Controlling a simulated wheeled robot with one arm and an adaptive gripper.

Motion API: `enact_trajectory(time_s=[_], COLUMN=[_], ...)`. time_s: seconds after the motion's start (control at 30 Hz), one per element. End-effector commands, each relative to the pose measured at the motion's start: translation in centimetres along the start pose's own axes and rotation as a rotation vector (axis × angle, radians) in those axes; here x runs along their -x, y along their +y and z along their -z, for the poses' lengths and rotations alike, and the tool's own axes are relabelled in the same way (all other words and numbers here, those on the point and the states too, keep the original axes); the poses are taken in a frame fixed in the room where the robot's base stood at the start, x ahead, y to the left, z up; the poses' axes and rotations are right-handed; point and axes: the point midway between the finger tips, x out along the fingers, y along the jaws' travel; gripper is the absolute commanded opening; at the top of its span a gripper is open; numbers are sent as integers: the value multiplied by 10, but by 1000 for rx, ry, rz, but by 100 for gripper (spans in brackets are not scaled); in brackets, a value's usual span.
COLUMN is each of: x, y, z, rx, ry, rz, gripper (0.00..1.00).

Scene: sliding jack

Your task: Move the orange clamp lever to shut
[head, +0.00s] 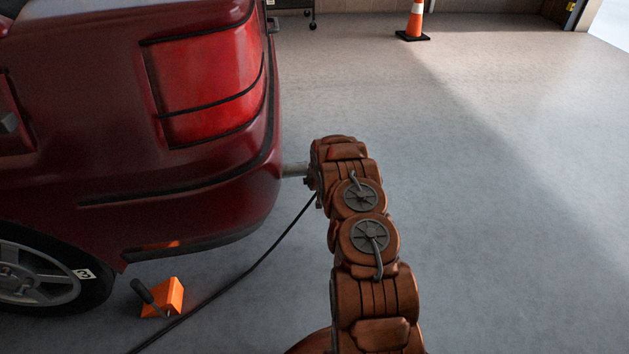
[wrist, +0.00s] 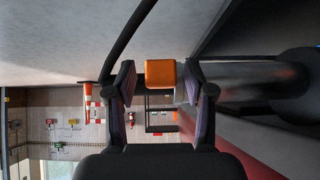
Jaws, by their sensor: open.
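The orange clamp lever (wrist: 161,73) shows in the wrist view as a small orange block with rounded edges. My gripper (wrist: 159,82) is open, with one dark finger on each side of the lever. The right finger is close to it, and a wider gap shows on the left; I cannot tell whether either touches. Beside the right finger a grey pipe (wrist: 235,82) runs to the right. In the head view this pipe (head: 294,169) comes out from under the red car's rear. My arm hides the lever and the gripper's fingers there.
The red car (head: 215,190) fills the left of the head view. A black hose (head: 262,262) runs from near my arm's end down to the floor. An orange wheel chock (head: 165,296) lies by the tyre. A traffic cone (head: 415,20) stands far back. The floor on the right is clear.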

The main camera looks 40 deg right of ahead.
Motion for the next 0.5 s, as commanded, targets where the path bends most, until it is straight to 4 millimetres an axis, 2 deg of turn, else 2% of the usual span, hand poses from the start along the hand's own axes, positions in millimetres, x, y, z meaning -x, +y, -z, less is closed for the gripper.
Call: enact_trajectory(time_s=[0.27, 0.5], x=[6, 29], y=[0, -1], z=[-2, 0], rx=[1, 1], ry=[-5, -1], rz=[0, 1], gripper=[53, 53])
